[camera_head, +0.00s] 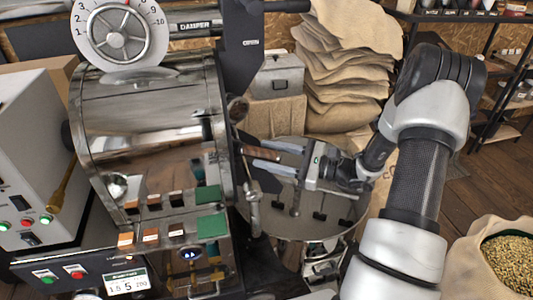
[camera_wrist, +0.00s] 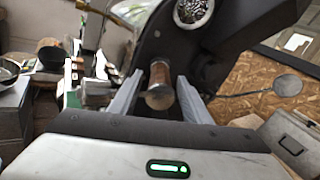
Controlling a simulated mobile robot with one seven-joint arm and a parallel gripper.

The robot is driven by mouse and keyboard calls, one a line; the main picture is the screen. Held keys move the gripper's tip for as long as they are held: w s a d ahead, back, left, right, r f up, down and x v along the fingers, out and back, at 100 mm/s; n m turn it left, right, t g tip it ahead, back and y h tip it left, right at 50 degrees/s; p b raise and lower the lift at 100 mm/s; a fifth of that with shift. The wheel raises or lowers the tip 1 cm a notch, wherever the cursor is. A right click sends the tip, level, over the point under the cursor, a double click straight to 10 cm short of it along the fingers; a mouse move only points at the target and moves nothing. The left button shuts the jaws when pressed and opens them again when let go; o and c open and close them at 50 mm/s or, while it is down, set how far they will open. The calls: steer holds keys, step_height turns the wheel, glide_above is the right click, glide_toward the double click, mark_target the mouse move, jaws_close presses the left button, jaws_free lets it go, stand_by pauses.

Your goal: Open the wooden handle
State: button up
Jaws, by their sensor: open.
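The wooden handle (camera_wrist: 160,88) is a short brown cylinder with a pale round end. It sticks out from the dark front of the roaster toward the wrist camera. My gripper (camera_wrist: 157,92) is open, with one finger on each side of the handle. Contact between fingers and handle cannot be told. In the head view the handle (camera_head: 261,153) is a small brown piece at the right of the roaster drum, partly hidden by my gripper (camera_head: 268,155), which reaches in from the right.
The shiny roaster drum (camera_head: 150,125) fills the left. A round cooling tray (camera_head: 325,215) lies below my gripper. Stacked sacks (camera_head: 345,80) and a grey metal box (camera_head: 278,75) stand behind. A sack of beans (camera_head: 505,260) is at the lower right.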

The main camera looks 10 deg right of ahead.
steer(key=shift+w+a, duration=0.2)
steer(key=shift+a, duration=0.1)
jaws_close()
steer(key=v, duration=1)
steer(key=shift+d, duration=0.2)
steer(key=shift+s, duration=0.1)
jaws_free()
